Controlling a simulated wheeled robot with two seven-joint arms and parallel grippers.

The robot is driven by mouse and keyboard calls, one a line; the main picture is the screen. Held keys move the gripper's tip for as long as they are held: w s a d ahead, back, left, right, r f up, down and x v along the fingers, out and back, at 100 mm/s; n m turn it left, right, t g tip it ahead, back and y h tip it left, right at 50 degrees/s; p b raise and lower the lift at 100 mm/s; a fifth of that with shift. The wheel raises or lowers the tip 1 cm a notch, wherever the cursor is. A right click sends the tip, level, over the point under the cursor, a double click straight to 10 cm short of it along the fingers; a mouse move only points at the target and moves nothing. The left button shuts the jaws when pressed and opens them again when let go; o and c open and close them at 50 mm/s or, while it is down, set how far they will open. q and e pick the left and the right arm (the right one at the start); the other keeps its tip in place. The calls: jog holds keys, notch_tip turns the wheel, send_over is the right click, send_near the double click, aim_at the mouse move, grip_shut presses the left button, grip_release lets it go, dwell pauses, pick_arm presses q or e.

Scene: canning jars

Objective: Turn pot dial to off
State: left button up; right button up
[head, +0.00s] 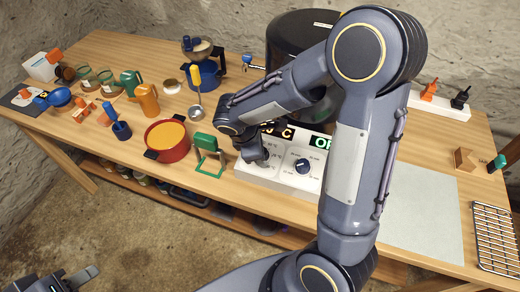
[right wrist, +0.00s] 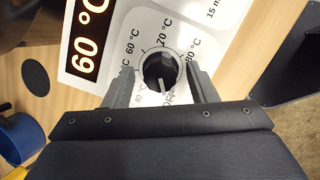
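The pot dial (right wrist: 161,71) is a round black knob with a white pointer on a white control panel (head: 243,170). In the right wrist view its pointer aims down toward the OFF label, near the 40 °C mark. My right gripper (right wrist: 158,74) is open, with one finger on each side of the dial and a visible gap on both sides. In the head view my right arm reaches over the panel and its gripper largely hides this dial. A second black dial (head: 302,166) is to its right. My left gripper (head: 70,280) is at the bottom left, partly cut off, away from the table.
A lit display (right wrist: 88,38) reads 60 °C. The large dark pot (head: 297,32) stands behind the panel, partly hidden by my arm. A green stand (head: 209,155) and a red pot (head: 167,141) are left of the panel. A grey mat (head: 428,215) lies to the right.

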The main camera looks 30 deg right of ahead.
jog(key=v, duration=0.7)
jog(key=shift+r, duration=0.4)
